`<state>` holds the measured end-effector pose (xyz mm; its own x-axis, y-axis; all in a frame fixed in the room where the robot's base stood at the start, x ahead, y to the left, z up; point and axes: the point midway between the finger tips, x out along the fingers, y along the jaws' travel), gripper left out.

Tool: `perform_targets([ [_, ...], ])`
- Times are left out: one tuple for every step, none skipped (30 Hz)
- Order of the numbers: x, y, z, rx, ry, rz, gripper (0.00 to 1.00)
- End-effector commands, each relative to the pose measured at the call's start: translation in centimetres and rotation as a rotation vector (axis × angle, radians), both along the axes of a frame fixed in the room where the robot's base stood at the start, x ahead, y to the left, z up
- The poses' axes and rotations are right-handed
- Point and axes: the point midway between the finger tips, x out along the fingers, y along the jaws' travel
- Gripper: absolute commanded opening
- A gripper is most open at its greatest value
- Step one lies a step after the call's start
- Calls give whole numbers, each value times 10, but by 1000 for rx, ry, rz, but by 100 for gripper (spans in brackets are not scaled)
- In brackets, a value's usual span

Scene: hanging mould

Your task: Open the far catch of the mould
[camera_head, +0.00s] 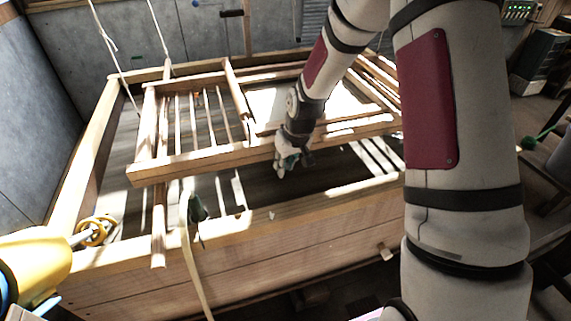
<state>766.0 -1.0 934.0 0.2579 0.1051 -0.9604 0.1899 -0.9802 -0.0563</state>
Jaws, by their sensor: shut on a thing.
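The mould (205,159) is a slatted wooden frame hanging above a wooden vat. My gripper (281,170) is at the mould's near long rail, right of its middle, with its fingers pointing down. It is shut on a small part at the rail, which looks like the far catch. The fingers hide most of that part, and I cannot tell whether the catch is open or closed. A dark green piece (197,207) stands below the rail's left part, beside a pale strap; I cannot tell whether it is another catch.
The wooden vat (300,238) surrounds the mould below. Pale cords (113,60) hang at the upper left. A yellow object (35,262) and a yellow ring (95,231) are at the lower left. My arm covers much of the right side. Grey walls stand behind.

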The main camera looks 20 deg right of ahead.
Motion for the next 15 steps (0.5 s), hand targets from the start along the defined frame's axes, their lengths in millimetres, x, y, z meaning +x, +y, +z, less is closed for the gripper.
perform_targets([
  [-8, -1, -7, 0, 25, 0, 0],
  [-8, -1, -7, 0, 25, 0, 0],
  [-8, -1, -7, 0, 25, 0, 0],
  [-8, -1, -7, 0, 25, -1, 0],
  [-8, -1, -7, 0, 25, -1, 27],
  [-7, -1, -7, 0, 23, -1, 36],
  [-6, -1, -7, 0, 20, -1, 42],
  [-6, -1, -6, 0, 19, -1, 42],
  [-5, -1, -6, 0, 17, -1, 42],
  [-5, -1, -5, 0, 16, 0, 42],
  [-5, -1, -5, 0, 15, -1, 42],
  [-4, -1, -4, 0, 14, -1, 42],
  [-4, -1, -4, 0, 13, -1, 42],
  [-4, -1, -4, 0, 12, -1, 42],
  [-4, -1, -4, 0, 11, -1, 42],
])
